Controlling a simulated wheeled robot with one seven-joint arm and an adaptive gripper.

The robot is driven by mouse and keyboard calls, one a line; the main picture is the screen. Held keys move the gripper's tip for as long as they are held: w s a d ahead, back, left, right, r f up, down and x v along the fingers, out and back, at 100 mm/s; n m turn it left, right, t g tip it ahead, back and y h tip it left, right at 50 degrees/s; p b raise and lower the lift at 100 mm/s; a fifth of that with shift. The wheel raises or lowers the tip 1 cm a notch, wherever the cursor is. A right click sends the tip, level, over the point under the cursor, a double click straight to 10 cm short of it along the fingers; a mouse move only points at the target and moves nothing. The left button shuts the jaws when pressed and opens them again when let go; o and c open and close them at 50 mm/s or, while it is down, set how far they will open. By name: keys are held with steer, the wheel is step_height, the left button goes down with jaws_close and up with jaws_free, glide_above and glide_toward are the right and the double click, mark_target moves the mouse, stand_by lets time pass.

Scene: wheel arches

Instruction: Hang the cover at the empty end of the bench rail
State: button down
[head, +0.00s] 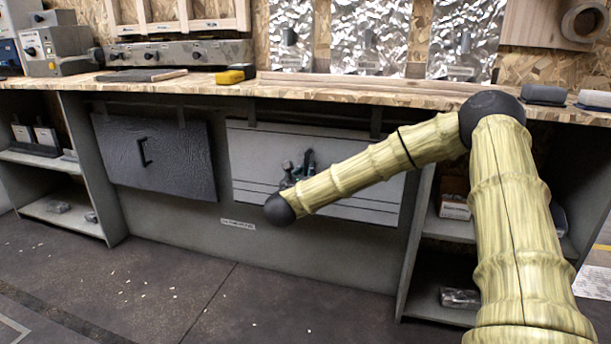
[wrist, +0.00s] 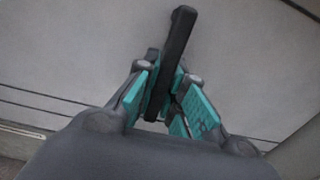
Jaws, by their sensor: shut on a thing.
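In the head view a light grey cover (head: 262,150) with thin dark lines is upright under the benchtop, right of centre. My gripper (head: 299,168) is in front of its middle, and my arm crosses its lower right part. In the wrist view my gripper (wrist: 168,88) has its teal fingers shut on a dark bar handle (wrist: 181,35) on the light grey face (wrist: 80,50). Two dark tabs show at the cover's top edge; whether they bear on the bench rail (head: 310,102) I cannot tell. A dark cover (head: 175,160) with a C-shaped handle hangs at the left, slightly tilted.
The wooden benchtop (head: 330,90) runs above the covers and bears a yellow-black tool (head: 236,74) and a grey machine (head: 58,50). Open shelves (head: 50,210) stand at the left, and more stand at the right behind my arm. The floor in front (head: 150,290) is mostly clear.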

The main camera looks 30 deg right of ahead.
steer(key=shift+w+d, duration=0.25)
steer(key=shift+d, duration=0.05)
steer(key=shift+w+d+f, duration=0.1)
steer(key=shift+d+f, duration=0.05)
steer(key=shift+f, duration=0.05)
steer(key=shift+f+b, duration=0.8)
steer(key=shift+f, duration=0.15)
steer(key=c, duration=1.4)
jaws_free()
steer(key=shift+c, duration=0.2)
steer(key=shift+f, duration=0.1)
